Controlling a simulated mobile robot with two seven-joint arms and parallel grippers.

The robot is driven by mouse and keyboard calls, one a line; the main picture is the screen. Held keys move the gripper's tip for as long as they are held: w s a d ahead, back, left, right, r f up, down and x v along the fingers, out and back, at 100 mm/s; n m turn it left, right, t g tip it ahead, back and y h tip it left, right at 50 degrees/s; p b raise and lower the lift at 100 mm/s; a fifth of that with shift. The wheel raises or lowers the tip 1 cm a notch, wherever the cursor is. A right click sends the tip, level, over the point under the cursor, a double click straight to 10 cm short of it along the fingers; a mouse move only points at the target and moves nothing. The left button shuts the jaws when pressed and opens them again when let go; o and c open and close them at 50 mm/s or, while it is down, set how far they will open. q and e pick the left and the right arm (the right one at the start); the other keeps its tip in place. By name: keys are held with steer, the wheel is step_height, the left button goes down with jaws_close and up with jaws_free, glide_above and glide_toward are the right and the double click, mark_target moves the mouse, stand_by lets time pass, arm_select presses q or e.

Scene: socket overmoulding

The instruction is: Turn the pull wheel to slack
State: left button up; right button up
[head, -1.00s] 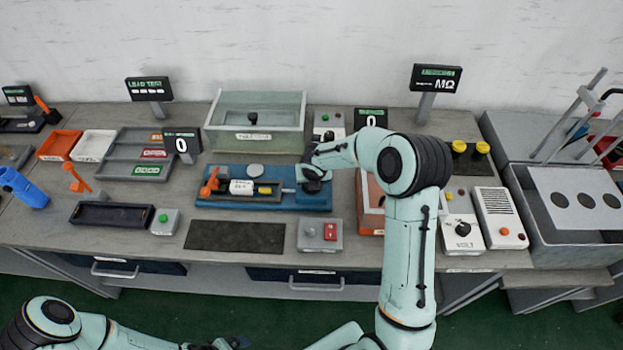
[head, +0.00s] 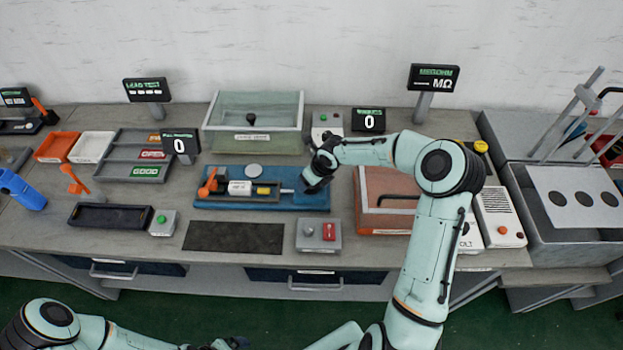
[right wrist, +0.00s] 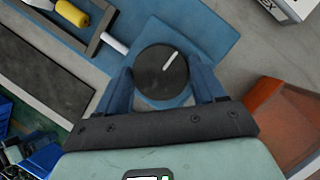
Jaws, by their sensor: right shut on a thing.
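The pull wheel is a round black knob with a white pointer line, seen in the right wrist view (right wrist: 161,74). It is at the right end of the blue fixture (head: 235,201). My right gripper (right wrist: 163,84) is shut on the wheel, one blue finger on each side; in the head view its hand (head: 318,172) hides the wheel. The pointer line slants toward the upper right in the wrist view. A display (head: 180,146) behind the fixture reads 0. My left gripper (head: 232,343) is at the bottom edge of the head view, too small and cut off to judge.
An orange-brown box (head: 383,219) stands right of the fixture. A grey box with a red switch (head: 318,235) and a dark mat (head: 235,237) lie in front. A clear-walled bin (head: 254,139) stands behind. A second display (head: 368,121) also reads 0.

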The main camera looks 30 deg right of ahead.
steer(key=shift+s+f, duration=0.1)
steer(key=shift+f, duration=0.05)
steer(key=o, duration=1)
steer(key=shift+o, duration=0.2)
steer(key=v, duration=1.3)
steer(key=shift+r, duration=0.25)
